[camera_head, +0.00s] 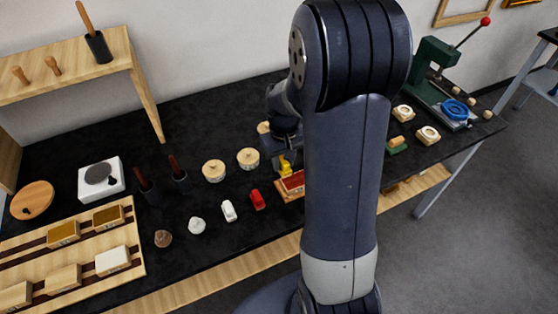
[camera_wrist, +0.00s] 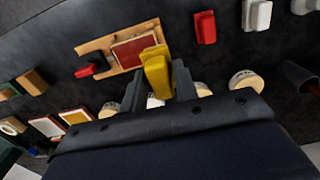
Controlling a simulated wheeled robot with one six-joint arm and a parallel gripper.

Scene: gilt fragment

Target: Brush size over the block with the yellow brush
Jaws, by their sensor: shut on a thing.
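The yellow brush (camera_wrist: 157,75) is between the two fingers of my gripper (camera_wrist: 157,86), which is shut on it. It also shows in the head view (camera_head: 285,167), just below my gripper (camera_head: 284,152). The block (camera_wrist: 132,50) has a dark red face and lies in a wooden holder (camera_wrist: 98,45). In the head view the block (camera_head: 293,181) is partly hidden by my arm. The brush's far end overlaps the block's near edge in the wrist view. I cannot tell whether they touch.
A red tool with a black part (camera_wrist: 90,68) lies at the holder's left end in the wrist view. A red piece (camera_head: 257,199) and a white piece (camera_head: 228,210) stand close by. Round pale tubs (camera_head: 214,170) stand behind. A green press (camera_head: 437,75) is at the right.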

